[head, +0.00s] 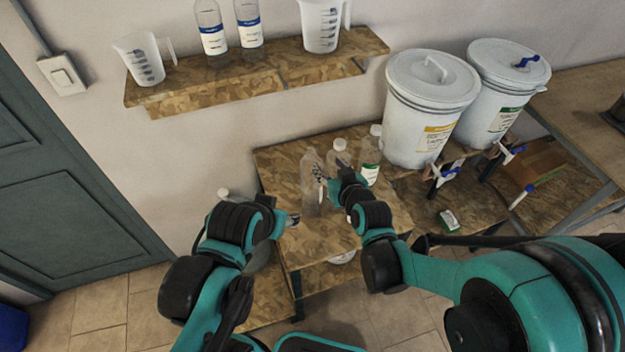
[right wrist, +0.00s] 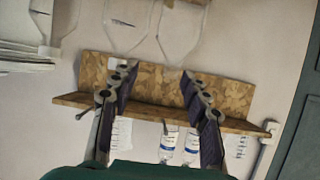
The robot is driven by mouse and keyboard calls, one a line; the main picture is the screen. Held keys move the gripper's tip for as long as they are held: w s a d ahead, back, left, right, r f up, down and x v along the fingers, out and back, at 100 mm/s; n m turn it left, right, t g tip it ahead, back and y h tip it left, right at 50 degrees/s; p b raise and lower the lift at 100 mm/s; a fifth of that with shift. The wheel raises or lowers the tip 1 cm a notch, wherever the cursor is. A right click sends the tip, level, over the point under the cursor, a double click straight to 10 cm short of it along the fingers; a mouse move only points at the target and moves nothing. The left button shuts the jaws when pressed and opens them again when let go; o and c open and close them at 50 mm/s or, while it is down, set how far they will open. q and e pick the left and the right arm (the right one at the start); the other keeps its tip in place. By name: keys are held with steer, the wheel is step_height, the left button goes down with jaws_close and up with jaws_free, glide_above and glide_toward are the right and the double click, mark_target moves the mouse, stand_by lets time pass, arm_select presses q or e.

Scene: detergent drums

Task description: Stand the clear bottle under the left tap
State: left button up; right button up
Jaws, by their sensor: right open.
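The clear bottle (head: 310,185), tall and without a visible label, stands upright on the wooden stand, leftmost of three there. My right gripper (head: 322,178) is open beside it, overlapping its right edge in the head view; I cannot tell whether they touch. In the right wrist view the open fingers (right wrist: 157,72) have nothing between them, and a clear bottle (right wrist: 183,30) appears inverted beyond the tips. The left tap (head: 446,174) has a blue handle and sits at the front of the left white drum (head: 425,115). My left gripper (head: 291,219) is left of the stand; its jaw state is unclear.
Two more bottles (head: 339,155) (head: 371,150) stand just right of the clear bottle. A second drum (head: 500,90) with a blue-handled tap (head: 514,154) is to the right. A green-and-white box (head: 447,220) lies below the taps. A wall shelf (head: 270,80) holds jugs and labelled bottles.

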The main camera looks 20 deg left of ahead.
mark_target(313, 156)
steer(key=w+a+f, duration=0.1)
steer(key=w+a, duration=0.3)
steer(key=w+a+f, duration=0.1)
steer(key=a, duration=0.1)
steer(key=shift+w+a+f, duration=0.25)
steer(key=shift+w+f, duration=0.1)
steer(key=shift+w, duration=0.05)
steer(key=shift+s+r, duration=0.1)
steer(key=shift+c, duration=0.2)
jaws_close()
